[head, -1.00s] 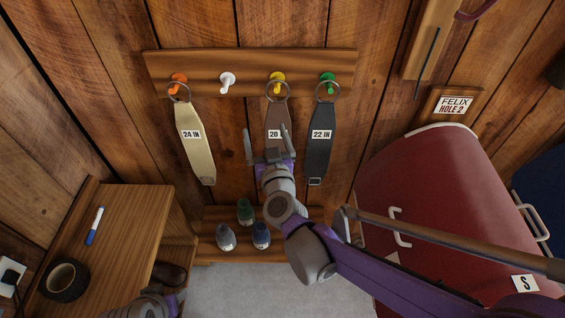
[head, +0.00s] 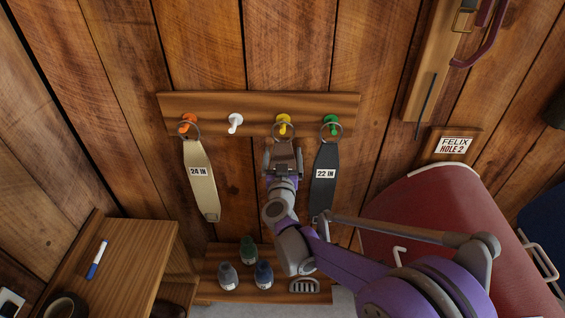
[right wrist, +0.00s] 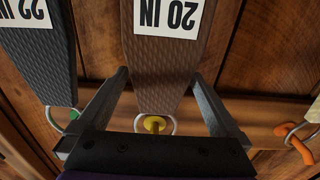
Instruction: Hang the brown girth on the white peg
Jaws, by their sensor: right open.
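The brown girth (right wrist: 170,70), labelled 20 IN, hangs by its metal ring from the yellow peg (head: 284,121). In the head view my right gripper (head: 284,150) covers most of the girth. In the right wrist view the open fingers (right wrist: 158,85) stand one on each side of the girth's upper end, near the ring and the yellow peg (right wrist: 153,124). I see gaps between the fingers and the strap. The white peg (head: 235,122) is bare, just left of the yellow one. My left gripper is out of view.
A cream 24 IN girth (head: 201,185) hangs on the orange peg (head: 187,121). A black 22 IN girth (head: 324,180) hangs on the green peg (head: 331,121), close beside my gripper. Several bottles (head: 263,273) stand on the low shelf. A red trunk (head: 440,205) is at right.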

